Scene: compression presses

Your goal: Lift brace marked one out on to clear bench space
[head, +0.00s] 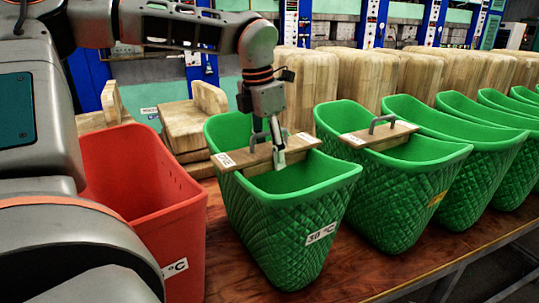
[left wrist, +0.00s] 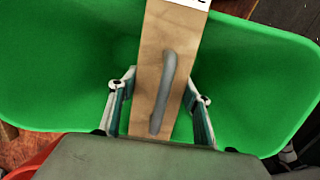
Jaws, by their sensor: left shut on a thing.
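A wooden brace (head: 242,158) with a grey handle lies across the nearest green bin (head: 318,205), from rim to rim. It has small white labels at its ends, too small to read. My left gripper (head: 279,158) comes down from above at its middle and is shut on it. In the left wrist view the brace (left wrist: 180,40) runs between the two fingers of the gripper (left wrist: 160,93), with the handle (left wrist: 162,95) in the middle. A second, similar brace (head: 372,140) lies across the green bin to the right. My right gripper is not in view.
A red bin (head: 135,175) stands left of the green bin. More green bins (head: 450,140) line the bench to the right. Wooden blocks (head: 310,80) stand behind. Bare bench (head: 350,280) shows along the front edge.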

